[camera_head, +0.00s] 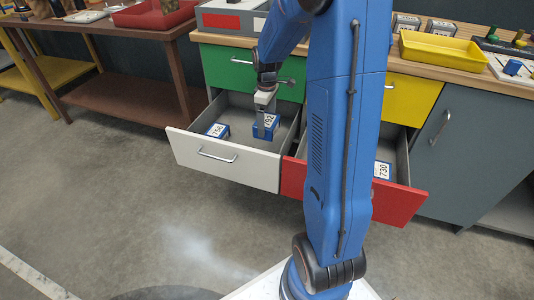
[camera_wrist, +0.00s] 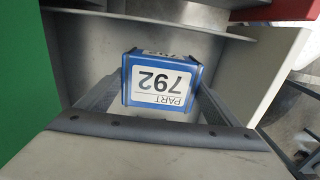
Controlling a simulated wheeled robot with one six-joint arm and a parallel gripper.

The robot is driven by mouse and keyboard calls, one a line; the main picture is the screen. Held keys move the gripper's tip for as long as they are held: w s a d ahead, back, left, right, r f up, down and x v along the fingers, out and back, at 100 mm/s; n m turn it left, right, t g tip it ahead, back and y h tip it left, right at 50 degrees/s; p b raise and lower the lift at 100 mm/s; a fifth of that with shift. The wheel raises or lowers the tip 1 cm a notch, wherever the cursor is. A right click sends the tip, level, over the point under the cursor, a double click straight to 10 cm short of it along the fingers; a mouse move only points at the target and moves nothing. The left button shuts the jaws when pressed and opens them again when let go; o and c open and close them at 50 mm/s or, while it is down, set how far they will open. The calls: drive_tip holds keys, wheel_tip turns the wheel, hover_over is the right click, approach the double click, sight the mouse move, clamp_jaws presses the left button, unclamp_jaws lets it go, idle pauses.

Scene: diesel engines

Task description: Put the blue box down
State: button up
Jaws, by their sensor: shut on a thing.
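The blue box (camera_head: 264,126) has a white label with the number 792. It also shows in the wrist view (camera_wrist: 160,83), where the label reads PART 792. My gripper (camera_head: 265,109) reaches down into the open white drawer (camera_head: 222,160) and is shut on the blue box, with one finger on each side of it. The box is inside the drawer walls, on the right side. I cannot tell whether its underside touches the drawer floor.
Another blue box (camera_head: 217,130), labelled 756, lies in the drawer's left part. A red drawer (camera_head: 350,190) beside it is also open and holds a box labelled 730 (camera_head: 381,169). A green drawer front (camera_head: 240,72) is shut above. A yellow tray (camera_head: 440,49) stands on the worktop.

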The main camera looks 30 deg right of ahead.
wheel_tip(320, 180, down, 11)
drive_tip(key=shift+f, duration=0.15)
idle(0.5)
drive_tip(key=shift+f, duration=0.1)
drive_tip(key=o, duration=1.3)
drive_tip(key=shift+o, duration=0.2)
